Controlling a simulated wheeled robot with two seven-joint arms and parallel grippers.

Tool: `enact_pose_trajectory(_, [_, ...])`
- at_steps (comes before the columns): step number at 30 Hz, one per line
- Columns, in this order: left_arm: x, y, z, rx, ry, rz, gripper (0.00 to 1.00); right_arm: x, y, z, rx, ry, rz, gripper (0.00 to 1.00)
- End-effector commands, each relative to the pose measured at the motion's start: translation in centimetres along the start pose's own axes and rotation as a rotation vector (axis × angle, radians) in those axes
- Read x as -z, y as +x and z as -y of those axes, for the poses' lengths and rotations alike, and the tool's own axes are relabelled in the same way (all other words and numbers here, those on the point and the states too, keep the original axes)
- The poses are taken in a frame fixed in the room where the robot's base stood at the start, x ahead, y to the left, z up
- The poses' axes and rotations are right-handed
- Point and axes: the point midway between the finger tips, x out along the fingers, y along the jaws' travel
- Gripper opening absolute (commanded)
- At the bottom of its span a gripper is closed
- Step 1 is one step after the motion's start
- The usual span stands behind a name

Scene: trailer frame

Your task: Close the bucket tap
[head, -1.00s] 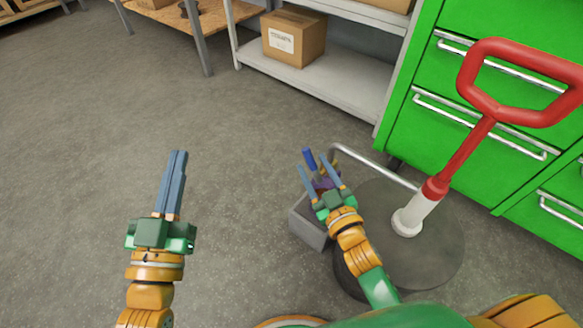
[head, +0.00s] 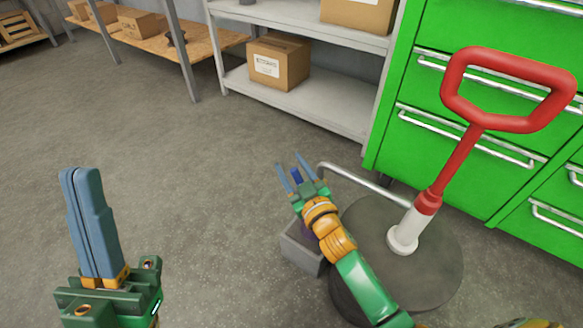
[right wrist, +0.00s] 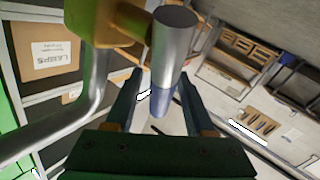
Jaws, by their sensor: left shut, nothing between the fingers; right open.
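A bent metal pipe (head: 365,184) runs from the round dark pump base to the tap. The tap's blue lever tip (head: 297,176) shows between the fingers of my right gripper (head: 294,172). In the right wrist view, the lever is a silver rod (right wrist: 174,48) with a blue end (right wrist: 161,99), beside a yellow-green tap body (right wrist: 100,22). My right gripper (right wrist: 158,98) is open, one finger on each side of the blue end; contact is unclear. The grey bucket (head: 301,252) stands below, partly hidden by my right arm. My left gripper (head: 80,174) is shut and empty, far left.
A pump with a red handle (head: 458,150) and white stem rises from the dark drum (head: 436,268) at right. Green drawers (head: 400,150) stand behind it. A grey shelf with a cardboard box (head: 278,62) is at the back. Floor between my grippers is clear.

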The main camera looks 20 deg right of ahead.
Motion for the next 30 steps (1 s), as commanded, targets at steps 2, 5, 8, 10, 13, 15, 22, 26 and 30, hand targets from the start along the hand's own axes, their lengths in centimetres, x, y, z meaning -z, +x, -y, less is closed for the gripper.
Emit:
enact_pose_trajectory(2, [0.07, 0.01, -0.01, 0.0, 0.0, -0.003, 0.0, 0.0, 0.02, 0.0, 0.0, 0.0, 0.0, 0.54])
enact_pose_trajectory(5, [0.05, 0.01, -0.01, 0.0, 0.0, -0.002, 0.0, 0.01, 0.01, 0.0, 0.0, 0.0, 0.0, 0.54])
enact_pose_trajectory(8, [0.03, 0.01, -0.01, 0.0, 0.0, -0.001, 0.0, 0.0, 0.0, 0.01, 0.0, 0.0, 0.0, 0.35])
enact_pose_trajectory(10, [0.02, 0.01, 0.0, 0.0, 0.0, -0.001, 0.0, 0.0, 0.0, 0.01, 0.0, 0.0, 0.0, 0.16])
enact_pose_trajectory(13, [0.01, 0.01, 0.0, 0.0, 0.0, -0.001, 0.0, 0.0, -0.01, 0.02, 0.0, 0.0, 0.0, 0.0])
enact_pose_trajectory(15, [0.0, 0.01, 0.0, 0.0, 0.0, 0.0, 0.0, 0.0, -0.01, 0.02, 0.001, 0.0, 0.0, 0.0])
enact_pose_trajectory(22, [-0.02, 0.0, 0.0, 0.0, 0.0, 0.0, 0.0, -0.01, -0.02, 0.04, 0.001, 0.0, 0.0, 0.0])
enact_pose_trajectory(26, [-0.03, -0.01, 0.01, 0.0, 0.001, 0.001, 0.0, -0.02, -0.02, 0.05, 0.001, 0.0, 0.001, 0.0])
enact_pose_trajectory(30, [-0.04, -0.01, 0.01, 0.0, 0.001, 0.001, 0.0, -0.03, -0.02, 0.06, 0.001, 0.0, 0.001, 0.0])
